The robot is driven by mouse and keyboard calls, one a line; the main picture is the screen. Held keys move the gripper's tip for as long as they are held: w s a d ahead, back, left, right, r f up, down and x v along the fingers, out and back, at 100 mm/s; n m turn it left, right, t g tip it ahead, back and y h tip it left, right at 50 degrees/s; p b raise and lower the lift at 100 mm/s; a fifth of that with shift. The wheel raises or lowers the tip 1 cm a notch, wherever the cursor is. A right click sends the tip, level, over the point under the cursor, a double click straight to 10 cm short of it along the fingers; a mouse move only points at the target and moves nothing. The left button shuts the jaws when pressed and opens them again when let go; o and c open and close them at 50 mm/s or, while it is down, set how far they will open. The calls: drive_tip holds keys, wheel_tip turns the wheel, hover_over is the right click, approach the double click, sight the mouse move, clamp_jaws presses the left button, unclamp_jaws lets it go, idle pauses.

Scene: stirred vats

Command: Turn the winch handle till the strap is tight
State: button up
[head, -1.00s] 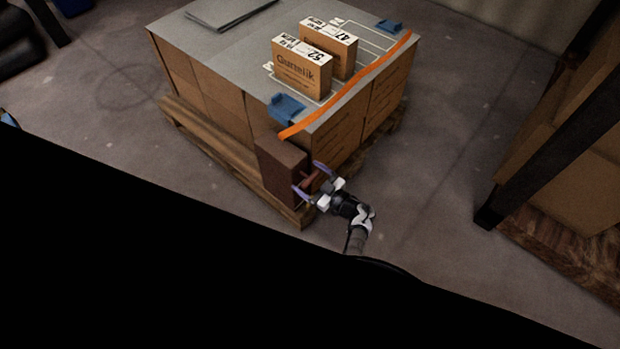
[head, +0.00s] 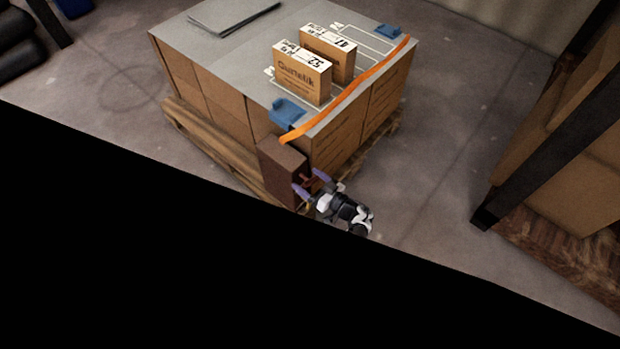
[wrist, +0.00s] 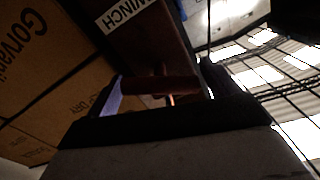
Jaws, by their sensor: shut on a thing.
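The winch (head: 281,165) is a dark brown box at the near corner of the pallet load. It also shows in the wrist view with a white "WINCH" label (wrist: 123,13). My gripper (head: 311,186) is at its right side, shut on the reddish-brown winch handle (wrist: 160,85), which lies across between the fingers in the wrist view. The orange strap (head: 350,91) runs from the top of the winch over the edge of the load to the far corner. It looks slightly wavy; I cannot tell how tight it is.
Two small labelled cartons (head: 303,72) stand on the grey top sheet (head: 228,62), between blue corner pieces (head: 286,112). The load sits on a wooden pallet (head: 212,140). A dark rack post (head: 530,135) stands at right. Floor between is clear. Black covers the lower left.

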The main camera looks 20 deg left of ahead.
drive_tip(key=m+p, duration=0.1)
drive_tip(key=m, duration=0.3)
drive_tip(key=shift+r+m, duration=0.1)
drive_tip(key=shift+m, duration=0.3)
drive_tip(key=m+p, duration=0.1)
drive_tip(key=m, duration=0.3)
drive_tip(key=shift+m, duration=0.3)
drive_tip(key=m, duration=0.4)
drive_tip(key=shift+m+p, duration=0.3)
drive_tip(key=shift+m, duration=2.2)
drive_tip(key=o, duration=0.8)
drive_tip(key=shift+c, duration=0.2)
drive_tip(key=p+v, duration=0.2)
drive_tip(key=v, duration=1.2)
